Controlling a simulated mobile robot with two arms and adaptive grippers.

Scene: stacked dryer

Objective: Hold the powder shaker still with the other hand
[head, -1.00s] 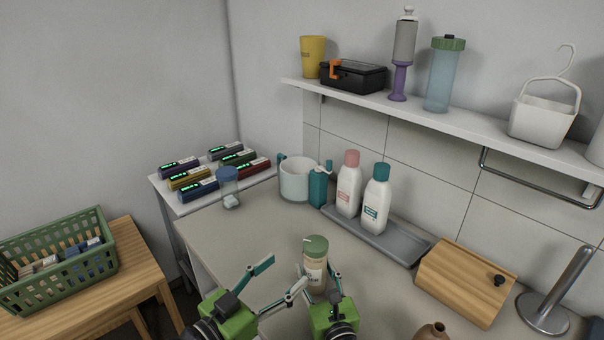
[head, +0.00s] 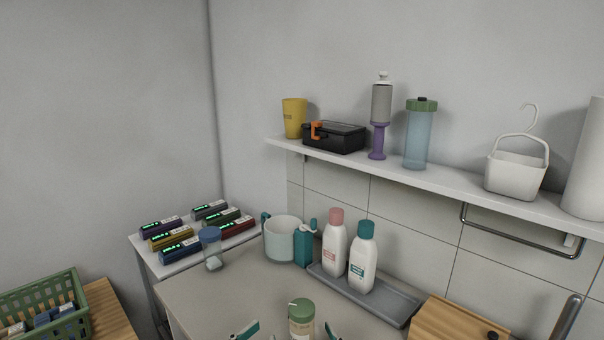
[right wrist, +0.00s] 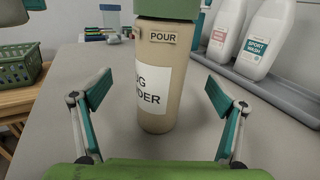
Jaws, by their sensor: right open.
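The powder shaker (head: 302,322) is a beige bottle with a green cap at the bottom edge of the head view. It stands upright on the counter in the right wrist view (right wrist: 160,75), with a white label and a "POUR" tag; its top is cut off there. My right gripper (right wrist: 158,90) is open, with one finger on each side of the shaker and visible gaps to it. Only a fingertip of it shows right of the shaker in the head view. A fingertip of my left gripper (head: 247,331) shows left of the shaker; the rest is out of frame.
A grey tray (head: 391,312) with two white bottles stands behind the shaker. A mug (head: 283,241) and a teal bottle (head: 305,246) stand left of it. A wooden box (head: 455,318) is at right, and a shelf (head: 450,184) runs above.

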